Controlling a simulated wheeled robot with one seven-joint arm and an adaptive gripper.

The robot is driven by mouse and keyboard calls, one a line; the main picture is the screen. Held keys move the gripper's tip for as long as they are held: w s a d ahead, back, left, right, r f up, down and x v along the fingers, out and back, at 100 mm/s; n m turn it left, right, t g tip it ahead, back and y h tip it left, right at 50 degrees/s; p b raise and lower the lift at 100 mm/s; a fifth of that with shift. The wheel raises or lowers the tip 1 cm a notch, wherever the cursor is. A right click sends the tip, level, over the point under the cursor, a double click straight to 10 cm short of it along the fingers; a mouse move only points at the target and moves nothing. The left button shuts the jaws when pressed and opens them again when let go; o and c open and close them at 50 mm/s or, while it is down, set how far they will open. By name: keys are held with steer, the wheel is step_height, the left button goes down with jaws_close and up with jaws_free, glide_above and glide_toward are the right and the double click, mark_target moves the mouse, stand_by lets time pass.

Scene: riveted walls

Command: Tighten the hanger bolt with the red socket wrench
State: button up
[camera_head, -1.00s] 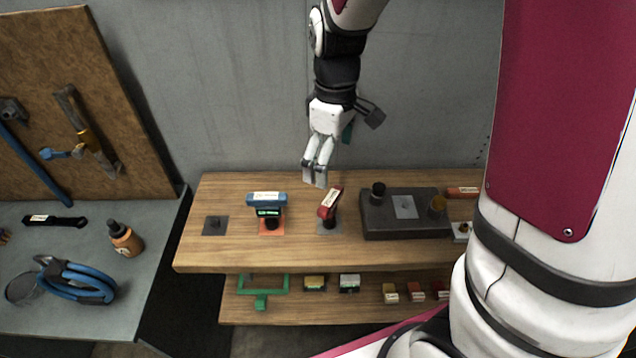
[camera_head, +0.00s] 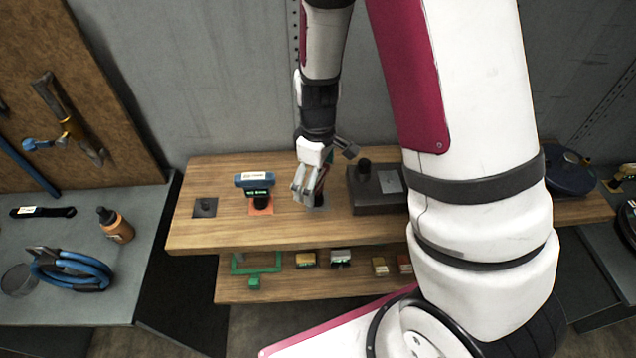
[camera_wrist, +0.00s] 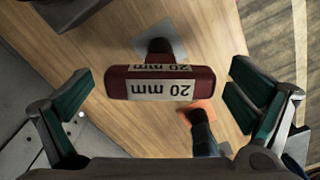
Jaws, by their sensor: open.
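The red socket wrench (camera_wrist: 160,82), labelled 20 mm, stands on a grey plate (camera_wrist: 158,38) on the wooden bench. In the wrist view it lies between the spread fingers of my gripper, with gaps on both sides. My gripper (camera_head: 304,190) is open and points down at the wrench; in the head view it hides most of the wrench. A dark stub stands on a grey plate (camera_head: 205,207) at the bench's left end; I cannot tell if it is the hanger bolt.
A dark block (camera_head: 372,203) with a black knob stands close right. Bare wood (camera_head: 225,236) lies in front. A lower shelf (camera_head: 300,292) holds small boxes.

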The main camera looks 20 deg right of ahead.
steer(key=shift+f, duration=0.2)
steer(key=c, duration=1.7)
steer(key=shift+r, duration=0.1)
